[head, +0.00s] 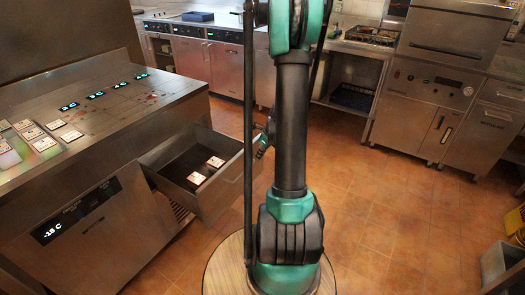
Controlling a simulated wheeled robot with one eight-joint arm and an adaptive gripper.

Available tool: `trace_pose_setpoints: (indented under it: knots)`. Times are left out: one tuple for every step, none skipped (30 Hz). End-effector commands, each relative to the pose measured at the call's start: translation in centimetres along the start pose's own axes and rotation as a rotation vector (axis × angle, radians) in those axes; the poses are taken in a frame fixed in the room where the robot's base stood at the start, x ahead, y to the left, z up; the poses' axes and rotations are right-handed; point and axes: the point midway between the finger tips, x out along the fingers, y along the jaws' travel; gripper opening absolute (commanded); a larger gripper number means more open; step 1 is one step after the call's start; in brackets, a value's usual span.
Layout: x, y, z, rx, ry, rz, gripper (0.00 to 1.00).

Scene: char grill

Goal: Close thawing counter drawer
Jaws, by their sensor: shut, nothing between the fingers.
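The thawing counter (118,125) is a steel unit at the left with lit temperature readouts on its top. Its drawer (172,176) is pulled open toward the middle of the picture. Two small labelled packs, one nearer (196,178) and one farther (215,162), lie inside it. The drawer's far end reaches behind my arm. My gripper (262,143) shows only in part, as a small dark shape beside my upright arm link, close to the drawer's outer end. It is shut and empty. Whether it touches the drawer cannot be told, since my arm hides most of it.
Several labelled packs (45,143) lie on the counter top at the left. Steel ovens and cabinets (425,110) line the back wall. A grey bin (500,262) and something yellow (516,222) stand at the right edge. The tiled floor (385,210) right of my arm is clear.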

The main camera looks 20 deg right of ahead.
Motion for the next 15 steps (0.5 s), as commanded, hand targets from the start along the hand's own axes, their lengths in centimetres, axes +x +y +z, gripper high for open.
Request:
trace_pose_setpoints:
  knots:
    - [0.7,0.0,0.0,-0.002,0.0,0.0,0.0]
    - [1.0,0.0,0.1,-0.002,0.0,0.0,0.0]
    - [1.1,0.1,1.0,-0.004,0.0,0.001,0.0]
    - [1.3,0.1,1.4,-0.004,0.0,0.001,0.0]
    - [1.5,0.1,1.8,-0.004,0.001,0.002,0.0]
    - [1.6,0.1,2.2,-0.004,0.001,0.001,0.0]
    - [1.8,0.0,2.5,-0.003,0.001,0.001,0.0]
    - [1.9,0.0,2.8,-0.003,0.001,0.001,0.0]
    - [2.0,0.0,3.1,-0.002,0.001,0.001,0.0]
    - [2.0,0.0,3.2,-0.002,0.001,0.001,0.0]
    - [2.1,0.0,3.4,-0.002,0.001,0.0,0.0]
    - [2.1,0.0,3.5,-0.002,0.001,0.0,0.0]
    - [2.2,0.0,3.6,-0.002,0.001,0.0,0.0]
    - [2.2,0.0,3.7,-0.001,0.001,0.0,0.0]
    - [2.2,0.0,3.7,-0.001,0.001,0.0,0.0]
